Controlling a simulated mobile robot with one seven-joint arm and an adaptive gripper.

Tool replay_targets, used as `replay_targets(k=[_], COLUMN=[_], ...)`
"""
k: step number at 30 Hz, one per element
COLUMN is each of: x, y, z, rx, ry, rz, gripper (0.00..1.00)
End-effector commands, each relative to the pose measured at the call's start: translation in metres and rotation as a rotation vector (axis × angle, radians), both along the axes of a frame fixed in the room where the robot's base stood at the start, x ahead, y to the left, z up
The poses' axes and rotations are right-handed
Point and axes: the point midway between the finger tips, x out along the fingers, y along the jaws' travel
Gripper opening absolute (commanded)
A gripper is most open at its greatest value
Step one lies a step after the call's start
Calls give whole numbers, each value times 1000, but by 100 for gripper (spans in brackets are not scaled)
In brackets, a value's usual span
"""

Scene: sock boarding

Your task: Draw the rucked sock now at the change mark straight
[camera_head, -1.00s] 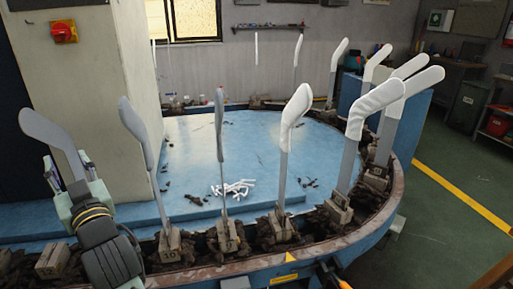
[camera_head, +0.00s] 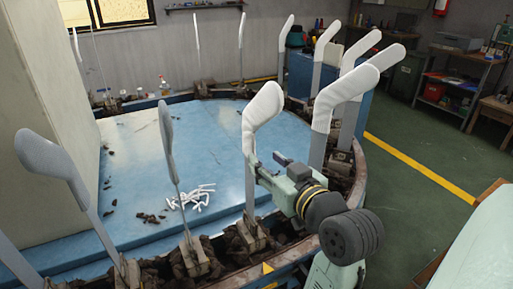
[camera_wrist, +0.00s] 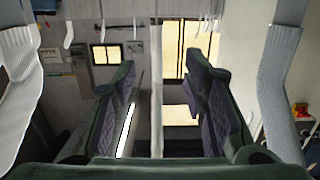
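The white sock (camera_head: 262,105) on the upright grey form (camera_head: 250,190) is at the yellow triangle mark (camera_head: 268,268). It covers the bent top and upper part of the form; its rucks are too small to make out. My gripper (camera_head: 268,166) is to the right of this form, just below the sock's lower edge. In the wrist view my gripper (camera_wrist: 160,98) is open, its two dark pads well apart. A thin pale upright strip (camera_wrist: 157,75), which looks like the form edge-on, stands between the pads with a gap on each side.
White scraps (camera_head: 190,196) lie on the blue platform (camera_head: 135,165). The green floor (camera_head: 425,185) at the right is free.

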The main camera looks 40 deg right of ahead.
Motion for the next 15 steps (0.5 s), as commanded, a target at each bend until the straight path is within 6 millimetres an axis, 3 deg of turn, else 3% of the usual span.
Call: replay_targets(k=[5, 15], x=[-5, 25], y=[-3, -10], z=[0, -4], rx=[-5, -4], ry=[3, 3], rz=[-2, -1], gripper=[40, 40])
